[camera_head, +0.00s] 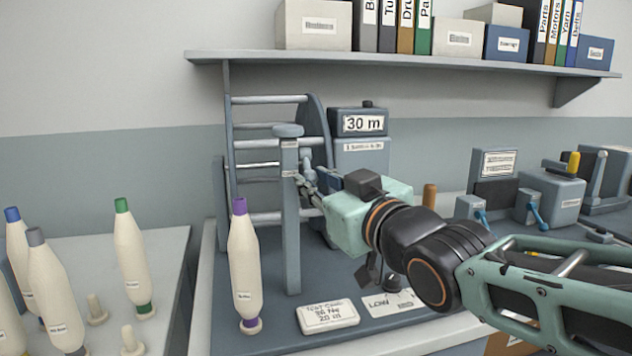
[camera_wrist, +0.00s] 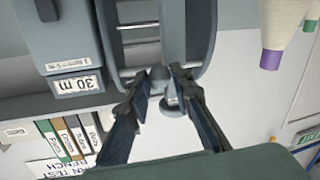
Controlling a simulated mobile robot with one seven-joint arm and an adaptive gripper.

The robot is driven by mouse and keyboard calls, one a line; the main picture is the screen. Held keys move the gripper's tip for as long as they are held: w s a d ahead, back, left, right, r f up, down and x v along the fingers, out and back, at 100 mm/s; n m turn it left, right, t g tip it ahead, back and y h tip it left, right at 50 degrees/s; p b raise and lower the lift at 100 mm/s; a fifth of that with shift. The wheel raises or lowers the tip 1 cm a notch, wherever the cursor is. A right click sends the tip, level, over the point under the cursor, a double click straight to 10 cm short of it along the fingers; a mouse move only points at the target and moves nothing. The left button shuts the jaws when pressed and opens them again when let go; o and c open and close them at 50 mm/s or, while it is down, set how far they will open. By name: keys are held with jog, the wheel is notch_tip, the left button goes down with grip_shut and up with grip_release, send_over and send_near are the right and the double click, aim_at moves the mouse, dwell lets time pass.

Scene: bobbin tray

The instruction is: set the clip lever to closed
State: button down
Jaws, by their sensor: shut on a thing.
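My gripper (camera_head: 303,184) is at the upper part of the grey upright post (camera_head: 290,235) in front of the reel (camera_head: 318,120). In the wrist view, where the scene is upside down, my gripper (camera_wrist: 161,80) has its two dark fingers around a small grey rounded piece (camera_wrist: 160,73). This piece appears to be the clip lever. A second rounded grey part, seemingly the post's cap (camera_wrist: 172,104), shows just below it. In the head view the cap (camera_head: 288,131) tops the post. The fingers cover much of the lever, and its exact angle cannot be told.
A cream bobbin with a purple tip (camera_head: 243,270) stands left of the post. The "30 m" counter box (camera_head: 361,122) stands behind my gripper. More bobbins (camera_head: 130,255) stand on the left table. Lever-fitted devices (camera_head: 550,195) are at the right. A shelf (camera_head: 400,62) hangs above.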

jog(key=shift+r+p, duration=0.15)
jog(key=shift+p, duration=0.2)
notch_tip(320, 180, up, 8)
jog(key=m+g+h+p, duration=0.2)
jog(key=g+h+p, duration=0.3)
jog(key=g+p, duration=1.55)
send_over(314, 173)
jog(key=p, duration=0.7)
jog(key=t, duration=0.7)
jog(key=shift+r, duration=0.1)
jog(key=shift+w+a+r+g+p, duration=0.2)
jog(key=shift+g+p, duration=0.35)
jog(key=shift+p, duration=0.55)
jog(key=shift+w+f+h, duration=0.1)
jog(key=shift+h, duration=0.2)
